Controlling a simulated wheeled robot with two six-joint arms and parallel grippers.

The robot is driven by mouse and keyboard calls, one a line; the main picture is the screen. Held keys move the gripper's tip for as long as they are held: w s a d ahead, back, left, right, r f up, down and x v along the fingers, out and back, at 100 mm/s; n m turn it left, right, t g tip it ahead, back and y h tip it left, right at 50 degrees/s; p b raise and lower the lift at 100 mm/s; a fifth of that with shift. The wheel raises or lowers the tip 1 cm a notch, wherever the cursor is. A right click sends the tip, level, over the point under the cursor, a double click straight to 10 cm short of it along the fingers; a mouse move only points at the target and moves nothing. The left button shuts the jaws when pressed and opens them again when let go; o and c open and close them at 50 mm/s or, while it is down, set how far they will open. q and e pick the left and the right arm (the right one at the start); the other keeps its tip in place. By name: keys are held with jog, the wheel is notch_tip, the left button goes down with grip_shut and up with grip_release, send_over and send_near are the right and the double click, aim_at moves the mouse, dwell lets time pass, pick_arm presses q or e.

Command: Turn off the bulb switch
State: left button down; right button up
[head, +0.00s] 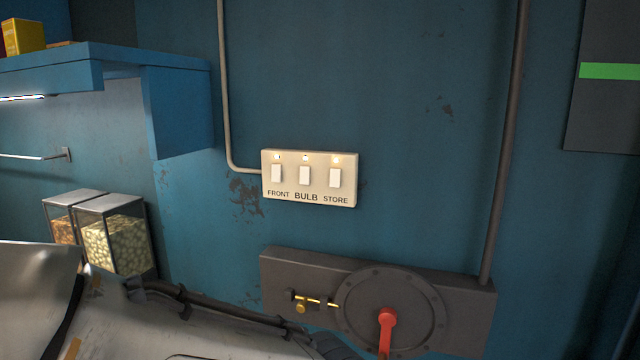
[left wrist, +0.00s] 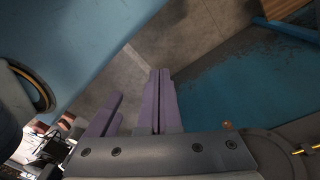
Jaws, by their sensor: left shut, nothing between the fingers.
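The bulb switch (head: 305,175) is the middle one, and a small light above each rocker glows. My left gripper (left wrist: 160,75) shows in the left wrist view with its purple fingers shut together and nothing between them. The switch panel is not visible in that view, so its exact distance from the fingers cannot be told.
A grey metal box (head: 283,265) with a round plate, red handle (head: 387,325) and brass bolt (head: 318,301) sits below the switches. A blue shelf (head: 180,110) juts out at left above clear containers (head: 115,240). Pipes run along the wall. The wall around the switches is clear.

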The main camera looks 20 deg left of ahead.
pick_arm(q)
jog(key=w+a+r+n+t+p, duration=0.2)
jog(key=w+a+r+n+t, duration=0.4)
jog(key=w, duration=0.5)
jog(key=w+a+r+n+t+p, duration=0.1)
jog(key=w+r+n+t+p, duration=0.15)
jog(key=w+r+n, duration=0.6)
jog(key=w+a+r+n+t+p, duration=0.3)
jog(key=w+a+r+n+t, duration=0.5)
jog(key=w+a+r+n, duration=0.2)
jog(key=w+a+r, duration=0.2)
jog(key=a+r, duration=0.1)
jog(key=a, duration=0.1)
jog(key=shift+w, duration=0.15)
jog(key=shift+r, duration=0.1)
